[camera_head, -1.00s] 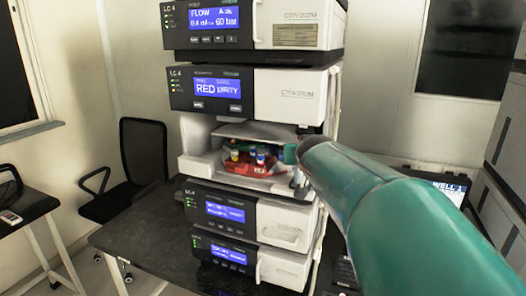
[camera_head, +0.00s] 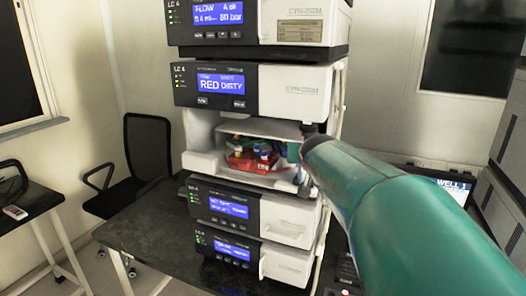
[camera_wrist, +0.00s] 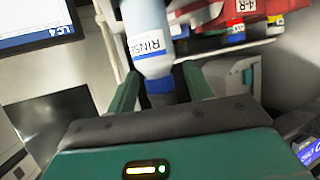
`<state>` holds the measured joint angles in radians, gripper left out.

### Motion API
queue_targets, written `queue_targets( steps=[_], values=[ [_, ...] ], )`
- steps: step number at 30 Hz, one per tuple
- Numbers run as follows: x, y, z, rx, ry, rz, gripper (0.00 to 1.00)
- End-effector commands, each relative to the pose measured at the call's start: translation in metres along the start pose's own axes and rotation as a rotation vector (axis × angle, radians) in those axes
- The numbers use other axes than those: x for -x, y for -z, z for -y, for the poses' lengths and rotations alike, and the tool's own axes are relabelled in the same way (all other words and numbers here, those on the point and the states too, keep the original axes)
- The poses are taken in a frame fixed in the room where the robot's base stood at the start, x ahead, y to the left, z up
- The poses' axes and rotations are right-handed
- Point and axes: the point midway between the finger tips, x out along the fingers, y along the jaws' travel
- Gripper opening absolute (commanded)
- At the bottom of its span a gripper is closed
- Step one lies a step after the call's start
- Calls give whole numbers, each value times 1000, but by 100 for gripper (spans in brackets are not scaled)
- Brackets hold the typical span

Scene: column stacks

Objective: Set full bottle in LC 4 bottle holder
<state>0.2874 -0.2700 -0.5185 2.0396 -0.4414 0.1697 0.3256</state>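A pale blue-white bottle (camera_wrist: 152,35) with a RINSE label and a dark blue end hangs in front of my gripper in the wrist view. My gripper (camera_wrist: 163,78) has its two green fingers apart, one on each side of the bottle's lower end, with a gap showing on the right. In the head view my arm reaches into the open bay of the LC 4 stack, and my fingers are mostly hidden. A red bottle holder (camera_head: 250,163), marked 4-R in the wrist view (camera_wrist: 215,12), sits in that bay with several small colour-capped bottles.
The LC 4 module above (camera_head: 217,85) shows RED DIRTY. More modules (camera_head: 228,208) stand below the bay. The bay's white side walls are close to my arm. A black chair (camera_head: 146,150) is at the left. A screen (camera_wrist: 35,20) shows at the wrist view's upper left.

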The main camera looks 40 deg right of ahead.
Motion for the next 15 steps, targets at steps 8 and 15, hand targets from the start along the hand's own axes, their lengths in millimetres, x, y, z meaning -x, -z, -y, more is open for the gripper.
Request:
queue_targets(
  steps=[8, 15],
  values=[
    [6, 0, 0, -1, 1, -1, 52],
    [42, 1, -1, -3, 0, -4, 52]
  ],
)
